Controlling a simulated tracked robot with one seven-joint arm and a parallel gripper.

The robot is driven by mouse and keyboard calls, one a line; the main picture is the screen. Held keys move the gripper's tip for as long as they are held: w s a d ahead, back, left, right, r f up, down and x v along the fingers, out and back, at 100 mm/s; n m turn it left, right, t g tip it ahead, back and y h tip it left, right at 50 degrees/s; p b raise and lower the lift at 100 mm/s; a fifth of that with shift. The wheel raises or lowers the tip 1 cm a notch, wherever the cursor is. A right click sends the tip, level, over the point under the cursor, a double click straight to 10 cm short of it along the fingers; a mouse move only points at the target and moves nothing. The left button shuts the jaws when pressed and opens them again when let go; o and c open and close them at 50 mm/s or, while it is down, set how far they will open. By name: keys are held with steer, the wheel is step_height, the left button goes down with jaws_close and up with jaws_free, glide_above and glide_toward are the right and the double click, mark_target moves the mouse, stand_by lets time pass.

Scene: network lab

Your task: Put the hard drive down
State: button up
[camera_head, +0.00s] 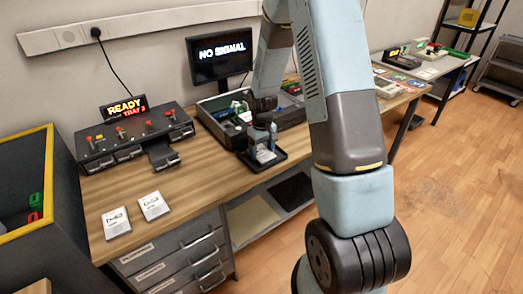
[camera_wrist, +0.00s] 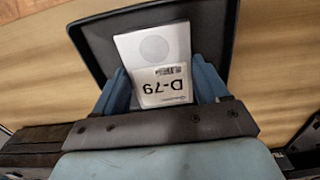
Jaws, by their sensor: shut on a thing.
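The hard drive (camera_wrist: 155,62), a silver-white block with a "D-79" label upside down in the wrist view, sits between the two blue fingers of my gripper (camera_wrist: 161,82). The fingers are shut on its sides. Behind it in that view is a black tray (camera_wrist: 88,48) with a raised rim. In the head view my gripper (camera_head: 262,150) points down over the black tray (camera_head: 279,163) at the front edge of the wooden workbench. The drive is mostly hidden there by the gripper. I cannot tell whether it touches the tray floor.
Two white labelled units (camera_head: 117,222) lie on the bench at left front. A black device (camera_head: 135,137) with red knobs and a "READY" display (camera_head: 124,108) stands behind. An open grey case (camera_head: 215,120) and a monitor (camera_head: 219,57) are behind the tray.

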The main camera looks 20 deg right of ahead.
mark_target(262, 153)
steer(key=shift+f, duration=0.1)
steer(key=o, duration=1.5)
steer(key=shift+o, duration=0.2)
steer(key=shift+r, duration=0.2)
step_height(262, 153, up, 12)
steer(key=s+r+m+t, duration=0.1)
steer(key=s+r, duration=0.4)
steer(key=r, duration=0.3)
steer(key=s+r+m+t, duration=0.1)
steer(key=s+r+t, duration=0.1)
steer(key=s+r, duration=0.5)
steer(key=s+r+t, duration=0.1)
steer(key=s+r, duration=0.3)
steer(key=s, duration=0.4)
steer(key=s+r+m+t, duration=0.1)
steer(key=s+r, duration=0.3)
steer(key=s, duration=0.4)
steer(key=shift+s+r+m+t, duration=0.15)
steer(key=shift+r+m+t, duration=0.15)
steer(key=shift+r, duration=0.05)
